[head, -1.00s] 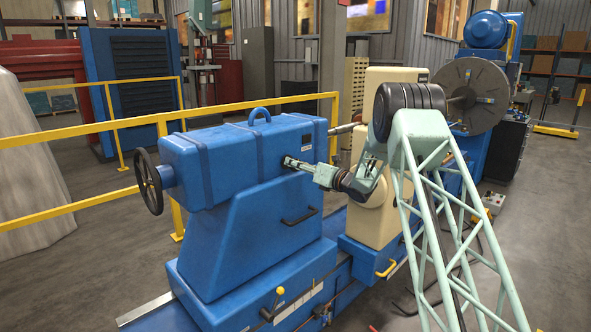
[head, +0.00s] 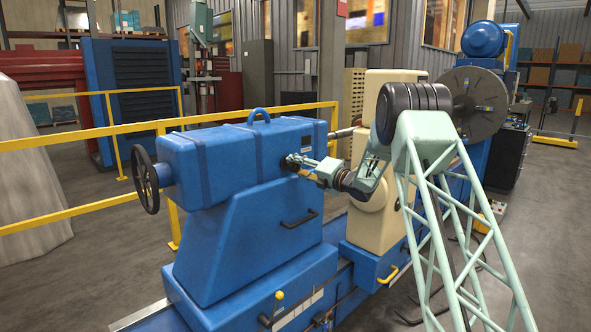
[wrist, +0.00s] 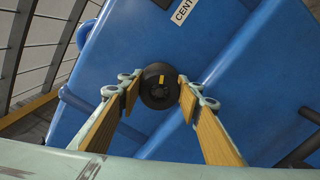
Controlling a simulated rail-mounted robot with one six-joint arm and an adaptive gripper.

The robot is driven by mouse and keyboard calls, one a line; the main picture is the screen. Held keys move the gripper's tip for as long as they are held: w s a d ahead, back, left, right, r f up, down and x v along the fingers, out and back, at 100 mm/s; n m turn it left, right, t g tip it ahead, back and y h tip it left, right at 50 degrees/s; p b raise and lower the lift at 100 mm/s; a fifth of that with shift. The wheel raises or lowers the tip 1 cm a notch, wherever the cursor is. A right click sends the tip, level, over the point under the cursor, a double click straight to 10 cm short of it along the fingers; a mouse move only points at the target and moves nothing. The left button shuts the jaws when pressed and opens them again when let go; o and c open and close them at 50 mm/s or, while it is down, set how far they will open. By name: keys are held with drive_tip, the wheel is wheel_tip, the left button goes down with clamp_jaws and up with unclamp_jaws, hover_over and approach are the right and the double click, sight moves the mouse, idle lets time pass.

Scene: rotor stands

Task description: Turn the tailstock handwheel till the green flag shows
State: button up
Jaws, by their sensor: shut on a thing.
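The tailstock (head: 215,155) is a large blue housing at the left of the head view. Its dark spoked handwheel (head: 144,180) sits on its left end, away from my gripper. My gripper (head: 291,161) is at the tailstock's long side face. In the wrist view my gripper (wrist: 160,97) has its two yellow-padded fingers on either side of a small round black knob (wrist: 158,92) with a yellow mark, and is shut on it. The knob stands on the blue face beside a label starting "CENT" (wrist: 183,12). No green flag shows in either view.
A yellow railing (head: 60,220) runs behind the tailstock. A dark handle (head: 299,219) juts from the blue pedestal below my gripper. A cream stand (head: 372,218) is right of it. A yellow-knobbed lever (head: 279,295) is low in front.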

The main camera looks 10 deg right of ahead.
drive_tip(key=m, duration=0.4)
drive_tip(key=shift+f, duration=0.1)
drive_tip(key=m, duration=0.4)
drive_tip(key=m+p, duration=0.1)
drive_tip(key=m, duration=0.4)
drive_tip(key=shift+f+p, duration=0.1)
drive_tip(key=shift+p, duration=0.3)
drive_tip(key=m+p, duration=0.1)
drive_tip(key=m, duration=0.3)
drive_tip(key=shift+a+p, duration=0.1)
drive_tip(key=shift+p, duration=0.3)
drive_tip(key=m+p, duration=0.2)
drive_tip(key=m, duration=0.2)
drive_tip(key=shift+s+f, duration=0.1)
drive_tip(key=m+p, duration=0.2)
drive_tip(key=m, duration=0.2)
drive_tip(key=shift+a, duration=0.15)
drive_tip(key=m+p, duration=0.2)
drive_tip(key=m, duration=0.2)
drive_tip(key=shift+s+a+p, duration=0.1)
drive_tip(key=shift+p, duration=0.25)
drive_tip(key=shift+m+p, duration=1.1)
drive_tip(key=shift+m, duration=1.4)
